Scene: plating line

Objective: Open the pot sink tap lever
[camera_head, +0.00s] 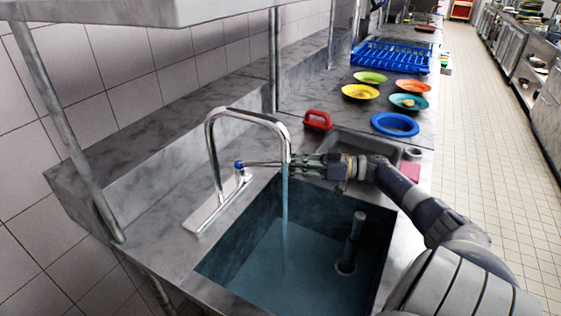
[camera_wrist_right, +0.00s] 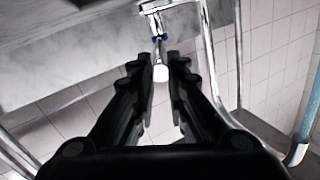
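The pot sink tap (camera_head: 215,150) is a tall chrome gooseneck on a plate at the sink's left rim. A blue stream of water (camera_head: 285,215) runs from its spout into the sink (camera_head: 237,240). Its thin lever (camera_head: 262,163) has a blue collar and points right, towards my right gripper (camera_head: 293,165). In the right wrist view the lever's pale end (camera_wrist_right: 160,74) sits between the tips of my right gripper (camera_wrist_right: 160,68). The fingers are apart, with small gaps beside the lever. My left gripper is not in view.
An upright pipe (camera_head: 354,235) stands in the sink. A red-handled item (camera_head: 318,119), a blue ring-shaped plate (camera_head: 395,125), several coloured plates and a blue rack (camera_head: 390,55) lie beyond on the counter. A post (camera_head: 65,130) and overhead shelf (camera_head: 150,14) are on the left.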

